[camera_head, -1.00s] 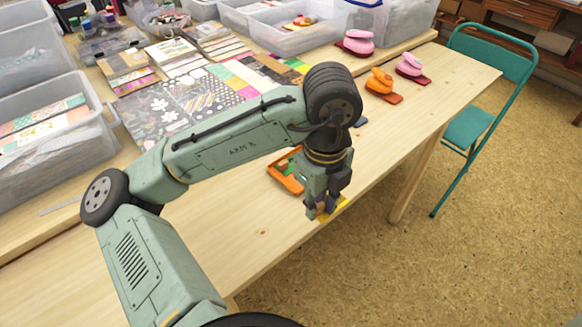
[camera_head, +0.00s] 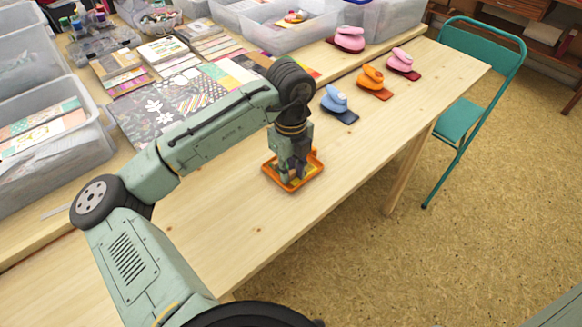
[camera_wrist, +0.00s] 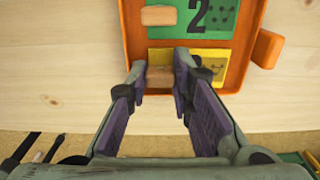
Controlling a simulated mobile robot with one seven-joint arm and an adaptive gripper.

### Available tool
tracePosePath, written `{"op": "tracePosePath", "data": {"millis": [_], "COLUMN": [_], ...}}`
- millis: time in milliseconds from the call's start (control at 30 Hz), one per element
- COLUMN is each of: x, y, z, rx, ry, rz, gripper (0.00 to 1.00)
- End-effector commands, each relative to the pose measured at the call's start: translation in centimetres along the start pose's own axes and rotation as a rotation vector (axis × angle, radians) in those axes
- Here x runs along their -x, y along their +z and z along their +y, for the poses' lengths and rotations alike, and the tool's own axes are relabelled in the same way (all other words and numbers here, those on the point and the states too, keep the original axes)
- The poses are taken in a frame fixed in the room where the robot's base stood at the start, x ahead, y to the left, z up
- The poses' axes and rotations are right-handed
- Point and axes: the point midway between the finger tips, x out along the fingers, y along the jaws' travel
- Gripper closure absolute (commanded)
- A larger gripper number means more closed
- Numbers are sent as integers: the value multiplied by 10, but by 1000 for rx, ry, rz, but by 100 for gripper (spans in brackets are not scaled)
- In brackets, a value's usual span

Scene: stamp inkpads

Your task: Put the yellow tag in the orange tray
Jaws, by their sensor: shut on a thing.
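The orange tray (camera_head: 291,190) lies on the wooden table near its front edge, and it also shows in the wrist view (camera_wrist: 133,28). My gripper (camera_wrist: 160,76) is over the tray, with its fingers shut on the wooden knob of the yellow tag (camera_wrist: 208,56). The tag appears within the tray's walls in the wrist view; I cannot tell whether it touches the floor. A green tag (camera_wrist: 222,22) with a black 2 and its own wooden knob lies in the tray beside the yellow one. In the head view my gripper (camera_head: 291,176) hides most of the tray's inside.
Blue (camera_head: 335,100), orange (camera_head: 372,78) and pink (camera_head: 400,60) stamp-like items stand on dark pads right of the tray. Patterned papers (camera_head: 150,110) and clear bins (camera_head: 50,140) fill the back. The table front is clear. A teal chair (camera_head: 465,115) stands at the right.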

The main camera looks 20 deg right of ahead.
Motion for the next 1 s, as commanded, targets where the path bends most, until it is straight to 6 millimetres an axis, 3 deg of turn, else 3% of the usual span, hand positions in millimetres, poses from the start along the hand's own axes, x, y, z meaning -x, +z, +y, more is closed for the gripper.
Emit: {"op": "tracePosePath", "data": {"millis": [300,333,600,1000], "x": [-5,-4,-3,4], "y": [-1,0,0,0], "z": [0,0,0,0], "rx": [0,0,0,1], "ry": [-1,-1,0,-1], "rz": [2,1,1,-1], "gripper": [93,77,59,59]}}
